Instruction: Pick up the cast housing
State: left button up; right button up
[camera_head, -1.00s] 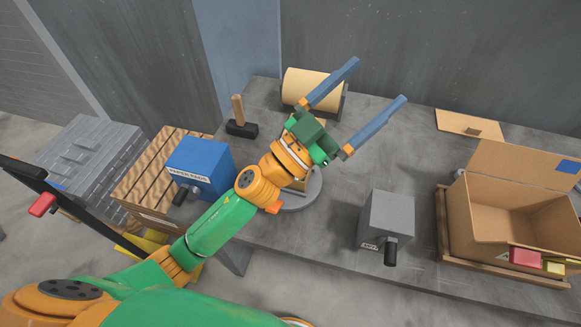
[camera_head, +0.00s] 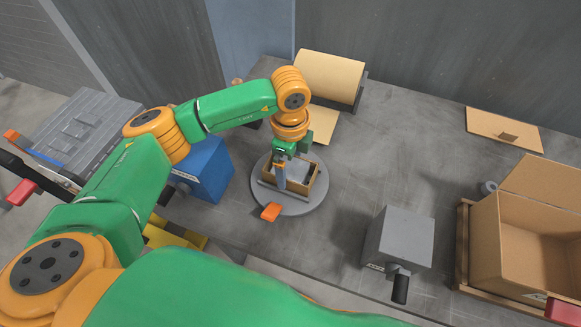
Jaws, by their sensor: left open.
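A small tan open-topped box (camera_head: 311,188) sits on a round grey turntable (camera_head: 300,207) in the middle of the bench. A greyish shape shows inside it, largely hidden by my gripper; I cannot tell whether this is the cast housing. My left gripper (camera_head: 291,182) points down over the box, open, with its blue-grey fingers reaching to or into it. I cannot tell whether they touch anything. My right gripper is not in view.
A grey block with a black handle (camera_head: 399,240) stands right of the turntable. A large cardboard box (camera_head: 530,235) stands far right. A blue box (camera_head: 208,168) is at left, partly behind my arm. A tan roll (camera_head: 330,75) lies behind. Bare bench lies right of the turntable.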

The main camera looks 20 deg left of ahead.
pick_arm(q)
jog(key=shift+f, duration=0.15)
grip_shut()
dwell(0.4)
